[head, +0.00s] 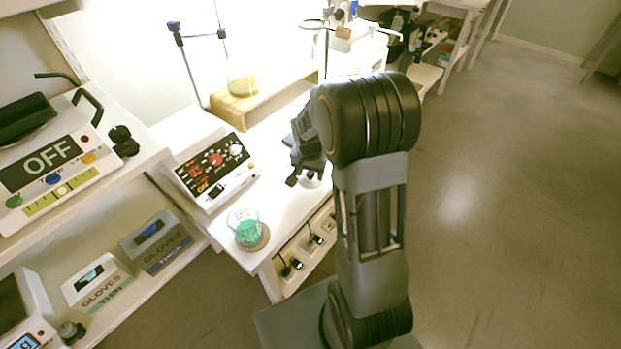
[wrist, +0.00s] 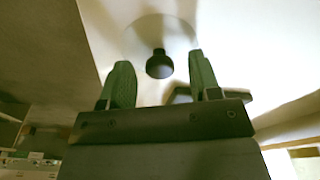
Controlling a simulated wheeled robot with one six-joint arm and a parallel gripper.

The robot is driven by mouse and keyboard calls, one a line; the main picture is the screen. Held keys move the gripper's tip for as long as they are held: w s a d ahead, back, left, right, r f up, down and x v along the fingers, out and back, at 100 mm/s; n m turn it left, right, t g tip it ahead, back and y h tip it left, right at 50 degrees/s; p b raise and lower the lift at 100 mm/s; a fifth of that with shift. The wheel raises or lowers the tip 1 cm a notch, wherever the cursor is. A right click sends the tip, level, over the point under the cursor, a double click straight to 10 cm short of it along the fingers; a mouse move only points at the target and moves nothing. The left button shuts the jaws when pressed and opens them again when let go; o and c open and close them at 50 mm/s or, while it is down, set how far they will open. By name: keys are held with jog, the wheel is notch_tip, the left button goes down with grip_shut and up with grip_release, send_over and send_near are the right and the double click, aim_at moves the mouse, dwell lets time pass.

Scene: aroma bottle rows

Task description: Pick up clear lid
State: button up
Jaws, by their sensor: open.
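The clear lid (wrist: 150,30) shows in the wrist view as a faint round disc with a black knob (wrist: 159,64) at its near edge. The knob appears between the two green-grey fingers of my gripper (wrist: 160,70), with a gap on each side. The fingers are apart and hold nothing. In the head view my gripper (head: 304,172) is low over the white bench, right of the control box. The lid is mostly hidden there behind my arm and gripper.
A beaker of green liquid (head: 247,230) stands on a round coaster near the bench's front edge. A white control box (head: 217,168) stands left of my gripper. A wooden stand (head: 240,108) is behind it. Glove boxes (head: 157,240) sit on a left shelf. The right floor is clear.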

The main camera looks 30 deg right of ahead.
jog(key=shift+f, duration=0.15)
jog(key=c, duration=0.9)
